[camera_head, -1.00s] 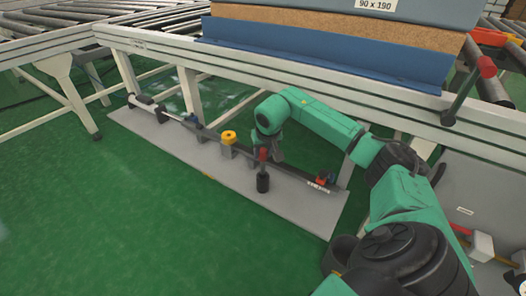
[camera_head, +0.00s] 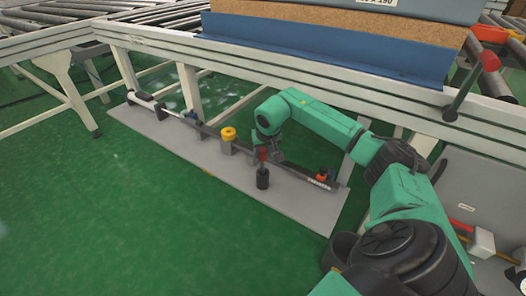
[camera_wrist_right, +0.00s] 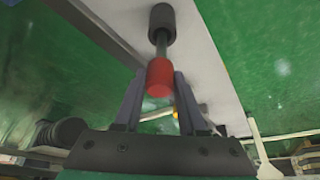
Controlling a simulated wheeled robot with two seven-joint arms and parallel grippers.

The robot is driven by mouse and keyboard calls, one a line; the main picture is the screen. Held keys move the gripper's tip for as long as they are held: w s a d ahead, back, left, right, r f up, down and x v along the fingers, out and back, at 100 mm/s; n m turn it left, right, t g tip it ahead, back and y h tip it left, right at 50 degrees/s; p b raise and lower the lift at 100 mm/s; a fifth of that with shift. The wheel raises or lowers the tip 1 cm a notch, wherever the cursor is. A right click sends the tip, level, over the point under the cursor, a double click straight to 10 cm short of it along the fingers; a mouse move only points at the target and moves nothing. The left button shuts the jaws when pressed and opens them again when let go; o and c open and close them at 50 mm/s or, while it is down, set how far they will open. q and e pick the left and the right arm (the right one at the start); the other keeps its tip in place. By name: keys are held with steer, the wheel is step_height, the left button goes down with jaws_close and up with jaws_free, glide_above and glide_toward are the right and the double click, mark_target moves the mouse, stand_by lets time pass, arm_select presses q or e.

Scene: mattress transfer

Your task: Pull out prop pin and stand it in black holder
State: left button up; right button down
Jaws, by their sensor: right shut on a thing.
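The prop pin has a red handle (camera_head: 262,154) and a dark shaft. It stands roughly upright over the black holder (camera_head: 263,181), a short cylinder on the grey board. My right gripper (camera_wrist_right: 158,85) is shut on the red handle, one finger on each side. In the right wrist view the shaft runs from the red handle (camera_wrist_right: 159,76) to the black holder (camera_wrist_right: 162,22) and meets its near end. How deep the shaft sits inside is hidden. My left gripper is not in view.
The grey board (camera_head: 170,139) lies on the green floor beside the conveyor frame. A long dark bar (camera_head: 292,172) and a yellow ring (camera_head: 228,134) on a stand are behind the holder. Another red-topped rod (camera_head: 486,58) stands at the right rail. Floor at left is clear.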

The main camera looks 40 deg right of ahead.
mark_target(264, 161)
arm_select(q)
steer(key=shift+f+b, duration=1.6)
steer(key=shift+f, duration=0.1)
arm_select(e)
steer(key=shift+f, duration=2.85)
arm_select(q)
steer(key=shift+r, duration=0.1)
arm_select(e)
steer(key=shift+c, duration=2)
jaws_free()
arm_select(q)
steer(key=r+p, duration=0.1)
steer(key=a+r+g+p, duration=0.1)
steer(key=p, duration=0.1)
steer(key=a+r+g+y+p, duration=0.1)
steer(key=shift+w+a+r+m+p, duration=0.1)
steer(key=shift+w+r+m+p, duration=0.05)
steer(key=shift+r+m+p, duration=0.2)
arm_select(e)
steer(key=v, duration=1.4)
steer(key=shift+r, duration=0.3)
